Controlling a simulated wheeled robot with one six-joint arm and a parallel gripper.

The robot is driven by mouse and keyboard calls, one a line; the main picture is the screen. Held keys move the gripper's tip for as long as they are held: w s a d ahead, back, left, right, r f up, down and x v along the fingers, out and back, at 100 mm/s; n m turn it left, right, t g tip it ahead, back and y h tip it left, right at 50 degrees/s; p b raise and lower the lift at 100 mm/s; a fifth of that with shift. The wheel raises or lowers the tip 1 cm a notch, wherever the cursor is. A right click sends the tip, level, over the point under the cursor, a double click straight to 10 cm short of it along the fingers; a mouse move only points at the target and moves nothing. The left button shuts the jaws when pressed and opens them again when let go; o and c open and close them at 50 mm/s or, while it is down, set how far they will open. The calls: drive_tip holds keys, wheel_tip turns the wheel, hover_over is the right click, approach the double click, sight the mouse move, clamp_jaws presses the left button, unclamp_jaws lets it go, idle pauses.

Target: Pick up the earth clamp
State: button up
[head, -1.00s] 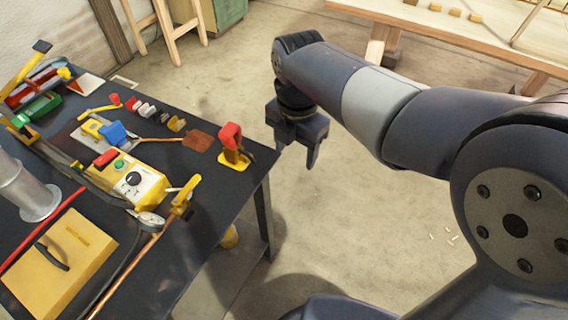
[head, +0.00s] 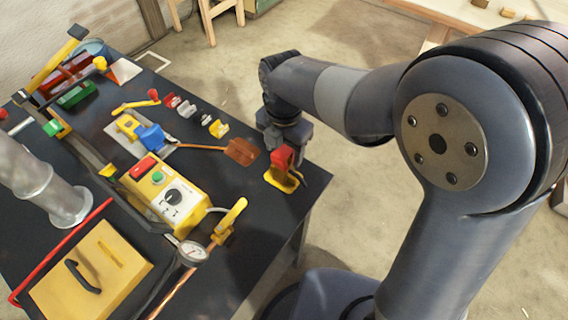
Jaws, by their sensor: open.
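A piece with a red top and a yellow base (head: 284,178) stands near the right edge of the dark bench. It looks the most like a clamp, but I cannot tell for sure that it is the earth clamp. My gripper (head: 288,136) is just behind it in the picture, pointing down. The red top overlaps the gripper and hides most of its fingers. My gripper is open, and I see nothing held. I cannot tell whether it touches the piece.
The dark bench (head: 240,264) also bears a copper plate (head: 242,151) on a rod, a yellow control box (head: 168,196), a yellow-handled tool with a gauge (head: 230,218), a yellow case (head: 92,280) and a metal pipe (head: 66,205).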

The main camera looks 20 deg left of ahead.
wheel_tip(320, 180, down, 3)
drive_tip(key=shift+a+f, duration=0.1)
drive_tip(key=shift+f, duration=0.05)
drive_tip(key=shift+c, duration=0.2)
clamp_jaws()
idle(0.4)
